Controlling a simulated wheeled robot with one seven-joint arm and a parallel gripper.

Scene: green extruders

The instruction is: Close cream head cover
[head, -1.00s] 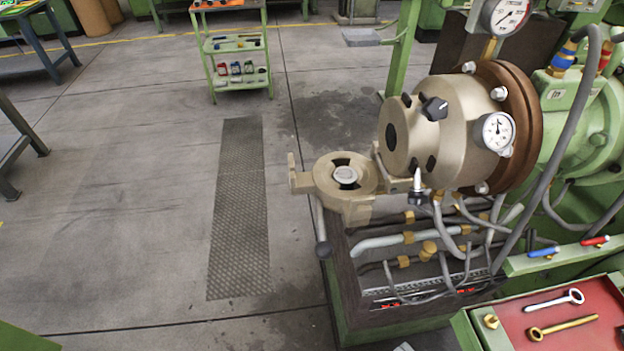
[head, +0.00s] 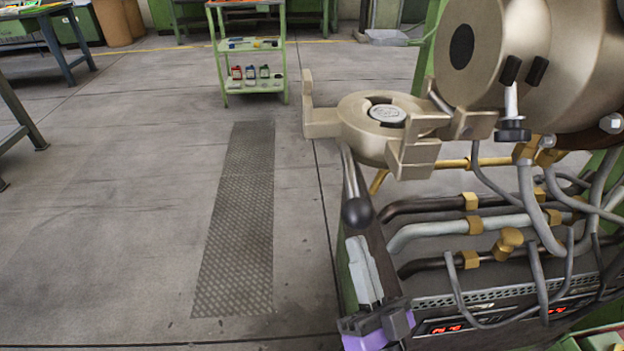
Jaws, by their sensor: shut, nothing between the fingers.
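The cream head cover (head: 352,122) is a ring-shaped piece with lugs and a grey centre disc. It is swung open to the left of the cream extruder head (head: 500,45) and joined to it by a hinge at the cover's right. A grey lever with a dark ball knob (head: 357,212) hangs down from the cover. My gripper (head: 357,245), with grey fingers and a purple body, is at the bottom, just below the knob. Its fingers point up and are together and empty. Whether a fingertip touches the knob is unclear.
Grey hoses and brass-fitted pipes (head: 430,232) run below the head, over a dark control box with red displays (head: 447,328). A green trolley (head: 250,88) stands well behind. The floor left of the cover, with a metal grating (head: 237,215), is clear.

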